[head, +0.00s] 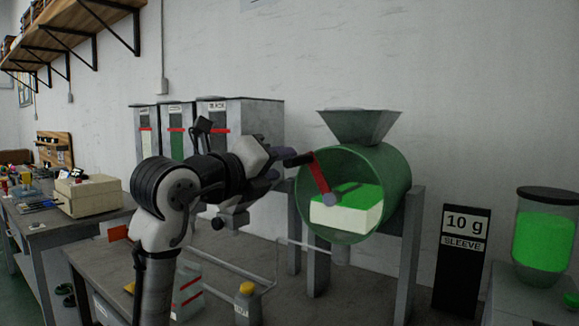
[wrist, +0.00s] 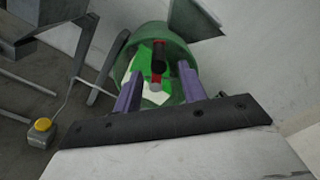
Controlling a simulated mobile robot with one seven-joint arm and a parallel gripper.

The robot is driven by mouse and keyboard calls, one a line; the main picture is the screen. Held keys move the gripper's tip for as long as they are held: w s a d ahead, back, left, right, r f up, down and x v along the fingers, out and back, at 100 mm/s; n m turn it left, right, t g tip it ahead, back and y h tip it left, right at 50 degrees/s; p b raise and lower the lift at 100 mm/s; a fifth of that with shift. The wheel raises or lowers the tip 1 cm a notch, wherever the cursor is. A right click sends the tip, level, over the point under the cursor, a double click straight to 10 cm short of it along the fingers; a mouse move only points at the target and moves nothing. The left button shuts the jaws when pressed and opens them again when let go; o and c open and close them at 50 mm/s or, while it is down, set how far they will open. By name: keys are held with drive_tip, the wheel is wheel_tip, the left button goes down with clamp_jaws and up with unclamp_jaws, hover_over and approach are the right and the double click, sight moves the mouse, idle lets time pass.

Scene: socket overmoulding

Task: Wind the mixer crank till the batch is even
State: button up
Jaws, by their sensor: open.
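The mixer is a green drum (head: 397,165) on grey legs with a hopper on top, right of centre in the head view; it also shows in the wrist view (wrist: 183,48). Its crank (head: 320,172) has a red arm, a grey hub and a black handle (head: 298,159) at the upper left. The batch (head: 345,210) inside shows separate bright green and white areas. My gripper (head: 277,172) is open, close to the left of the handle. In the wrist view the handle (wrist: 160,58) appears between the purple fingers of my gripper (wrist: 158,82), apart from both; its exact depth is unclear.
Three grey bins (head: 240,115) stand behind my arm. A yellow-topped button box (head: 246,300) sits on the table (head: 215,255) below, with a cable. A black "10 g SLEEVE" sign (head: 461,255) and a green-filled jar (head: 543,240) are at the right.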

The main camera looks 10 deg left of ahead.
drive_tip(key=v, duration=0.8)
drive_tip(key=shift+s+a+b, duration=0.15)
drive_tip(key=shift+s+b, duration=0.25)
drive_tip(key=shift+b, duration=0.05)
idle(0.3)
